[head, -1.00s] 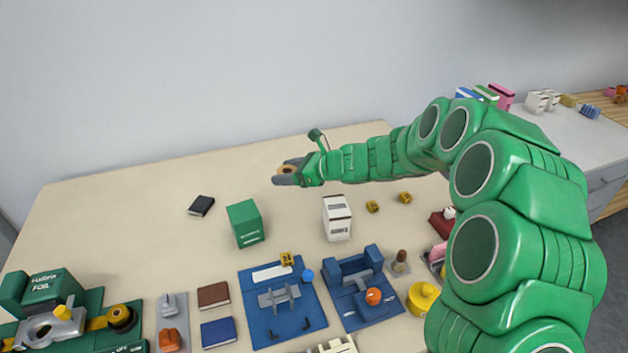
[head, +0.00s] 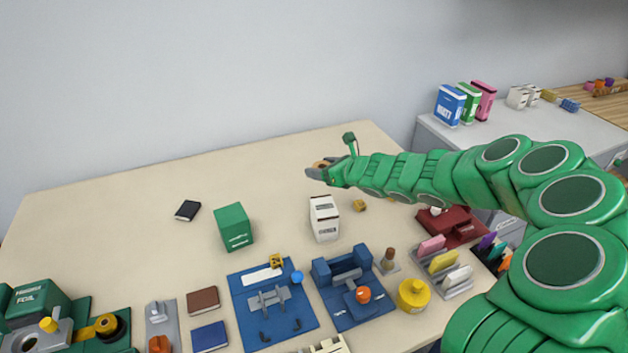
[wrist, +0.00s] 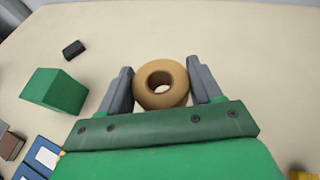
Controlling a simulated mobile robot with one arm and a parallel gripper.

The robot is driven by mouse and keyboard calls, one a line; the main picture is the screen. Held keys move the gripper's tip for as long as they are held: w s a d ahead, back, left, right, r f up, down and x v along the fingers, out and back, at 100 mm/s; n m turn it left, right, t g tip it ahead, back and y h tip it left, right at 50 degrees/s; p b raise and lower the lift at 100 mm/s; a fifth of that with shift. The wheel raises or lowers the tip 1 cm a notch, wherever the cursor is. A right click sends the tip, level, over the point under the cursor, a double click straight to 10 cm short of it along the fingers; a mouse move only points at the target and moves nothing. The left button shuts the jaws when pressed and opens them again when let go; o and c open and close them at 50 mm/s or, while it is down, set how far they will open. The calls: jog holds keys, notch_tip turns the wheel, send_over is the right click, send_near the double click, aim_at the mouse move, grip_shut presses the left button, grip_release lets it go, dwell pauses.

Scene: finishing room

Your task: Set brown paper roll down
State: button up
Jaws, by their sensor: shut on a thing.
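The brown paper roll (wrist: 162,92) is a short tan ring with a round hole in its middle. It sits between the two grey fingers of my gripper (wrist: 161,88) in the wrist view, with its hole facing the camera. In the head view my gripper (head: 316,171) is over the back part of the beige table, behind the white box, and only a little of the roll (head: 321,164) shows. The gripper is shut on the roll. I cannot tell whether the roll touches the table.
A white box (head: 324,218), a green box (head: 234,228) and a black block (head: 187,211) stand on the table (head: 110,215). A small yellow block (head: 360,205) lies right of the white box. Blue fixtures (head: 350,285) line the front. The back left of the table is clear.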

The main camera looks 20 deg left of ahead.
jog(key=shift+w+a+f, duration=1.25)
jog(key=shift+w+f, duration=0.45)
jog(key=shift+w, duration=0.25)
jog(key=shift+w+a+f, duration=1.3)
jog(key=shift+w+f, duration=0.35)
jog(key=shift+w, duration=0.3)
jog(key=shift+w+a+f, duration=1.25)
jog(key=shift+w+f, duration=0.45)
jog(key=shift+w, duration=0.25)
jog(key=shift+f, duration=1.45)
jog(key=shift+f, duration=0.15)
jog(key=o, duration=1.1)
jog(key=shift+c, duration=0.2)
